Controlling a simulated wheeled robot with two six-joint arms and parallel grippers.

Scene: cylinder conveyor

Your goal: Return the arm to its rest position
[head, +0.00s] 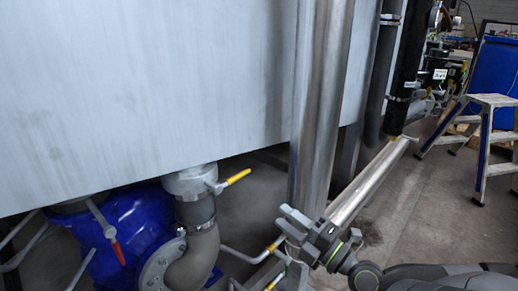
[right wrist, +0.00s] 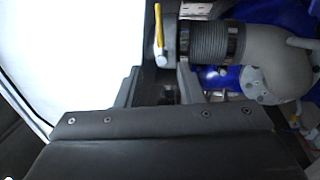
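My right gripper (head: 287,218) shows in the lower middle of the head view, with its arm coming in from the lower right corner. Its two grey fingers stand apart and nothing shows between them. In the right wrist view my dark gripper body fills the bottom, and the fingers (right wrist: 160,88) stick out past it with a gap between. In the head view the gripper overlaps the foot of an upright metal pipe (head: 320,100); I cannot tell whether they touch. My left gripper is in neither view.
A large pale tank wall (head: 140,90) fills the left. Below it are a blue valve body (head: 135,235), a grey elbow pipe (head: 203,240) and a yellow lever (head: 238,177). A slanted metal tube (head: 370,185) lies close beside my gripper. A stepladder (head: 487,135) stands right on open floor.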

